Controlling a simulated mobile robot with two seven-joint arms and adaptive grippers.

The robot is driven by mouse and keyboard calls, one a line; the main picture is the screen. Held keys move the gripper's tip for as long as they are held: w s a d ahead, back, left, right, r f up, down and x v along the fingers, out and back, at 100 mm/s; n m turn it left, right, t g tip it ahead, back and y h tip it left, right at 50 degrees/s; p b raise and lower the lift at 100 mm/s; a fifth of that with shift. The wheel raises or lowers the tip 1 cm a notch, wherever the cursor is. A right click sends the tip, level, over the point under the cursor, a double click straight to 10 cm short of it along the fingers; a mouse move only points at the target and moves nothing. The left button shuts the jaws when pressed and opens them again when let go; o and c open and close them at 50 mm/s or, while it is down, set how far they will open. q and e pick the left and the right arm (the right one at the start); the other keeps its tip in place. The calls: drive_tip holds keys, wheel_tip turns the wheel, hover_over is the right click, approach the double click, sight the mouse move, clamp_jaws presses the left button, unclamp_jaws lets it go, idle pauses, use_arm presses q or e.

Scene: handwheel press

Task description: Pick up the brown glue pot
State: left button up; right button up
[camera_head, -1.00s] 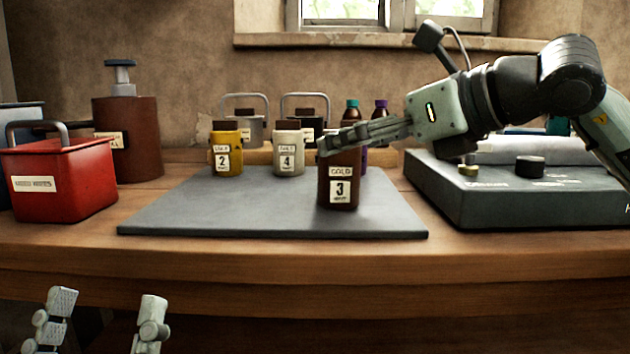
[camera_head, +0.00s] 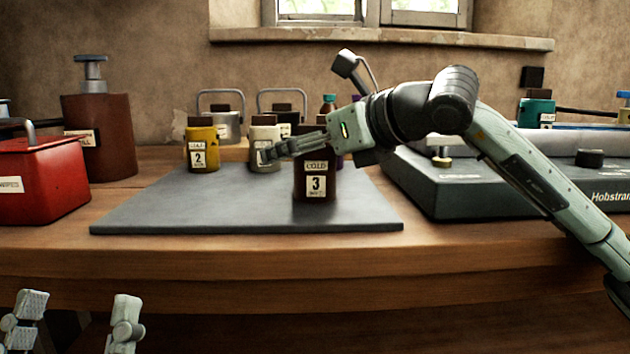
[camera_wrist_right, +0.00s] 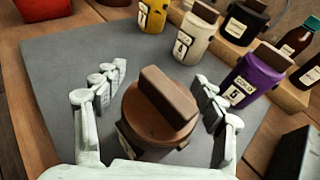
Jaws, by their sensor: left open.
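The brown glue pot (camera_head: 316,185), labelled 3, stands upright on the grey mat (camera_head: 240,212). My right gripper (camera_head: 268,153) reaches across its upper part from the right. In the right wrist view the brown pot's lid (camera_wrist_right: 160,110), with its block-shaped knob, lies between the two fingers of my right gripper (camera_wrist_right: 157,86). They are open, with a visible gap on the left side; contact on the right cannot be told. My left gripper (camera_head: 76,318) is open and empty at the lower left, below the table edge and away from the pot.
A yellow pot (camera_head: 201,150) and a cream pot (camera_head: 265,134) stand behind on the mat's far side. A purple pot (camera_wrist_right: 258,72) is close to the right finger. A red box (camera_head: 40,185) is left, a dark-grey machine (camera_head: 480,195) right. The mat's front left is clear.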

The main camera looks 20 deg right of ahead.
clamp_jaws()
drive_tip(key=shift+r, duration=0.2)
idle(0.6)
